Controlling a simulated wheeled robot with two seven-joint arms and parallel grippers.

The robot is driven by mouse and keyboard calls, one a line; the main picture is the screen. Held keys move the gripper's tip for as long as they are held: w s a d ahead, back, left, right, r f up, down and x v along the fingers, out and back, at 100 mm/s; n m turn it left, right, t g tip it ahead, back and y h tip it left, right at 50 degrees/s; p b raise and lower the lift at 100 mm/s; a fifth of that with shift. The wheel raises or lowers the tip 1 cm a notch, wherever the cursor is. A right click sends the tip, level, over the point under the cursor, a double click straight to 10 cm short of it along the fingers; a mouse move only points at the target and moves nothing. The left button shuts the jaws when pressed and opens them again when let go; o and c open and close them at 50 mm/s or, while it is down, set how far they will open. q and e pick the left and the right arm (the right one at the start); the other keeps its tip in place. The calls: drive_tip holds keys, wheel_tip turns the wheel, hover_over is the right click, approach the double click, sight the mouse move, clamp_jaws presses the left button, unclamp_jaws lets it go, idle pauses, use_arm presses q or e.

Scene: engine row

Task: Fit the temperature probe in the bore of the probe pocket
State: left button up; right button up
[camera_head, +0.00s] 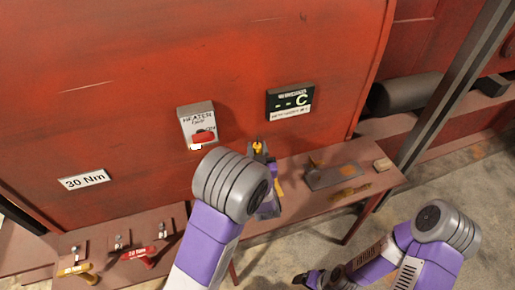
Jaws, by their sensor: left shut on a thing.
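My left gripper (261,159) is at the middle of the view, beyond the grey joint of my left arm, close to the red engine casing and over the narrow shelf. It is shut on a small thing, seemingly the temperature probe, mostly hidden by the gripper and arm. A small brass-yellow piece (257,147) shows at the fingertips; I cannot tell whether it is the probe or the probe pocket. The pocket's bore cannot be made out. My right gripper (312,278) is low at the right, away from the shelf; its jaws are too small and dark to read.
A heater switch box (196,123) and a black display (290,101) are on the red casing (150,60). A grey plate (335,174) and a brass-coloured tool (348,192) lie on the right shelf. Red (139,254) and yellow (78,270) handled tools lie lower left. A dark post stands right.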

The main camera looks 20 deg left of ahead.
use_arm(q)
drive_tip(key=shift+f+b, duration=2.8)
drive_tip(key=shift+f, duration=0.15)
drive_tip(key=shift+b, duration=0.45)
drive_tip(key=shift+f+b, duration=3.35)
drive_tip(key=shift+f, duration=0.2)
drive_tip(key=o, duration=1.2)
drive_tip(key=shift+c, duration=0.2)
drive_tip(key=shift+s, duration=0.1)
drive_tip(key=v, duration=0.7)
drive_tip(key=shift+s+p, duration=0.2)
drive_tip(key=shift+p, duration=0.2)
drive_tip(key=shift+d, duration=0.1)
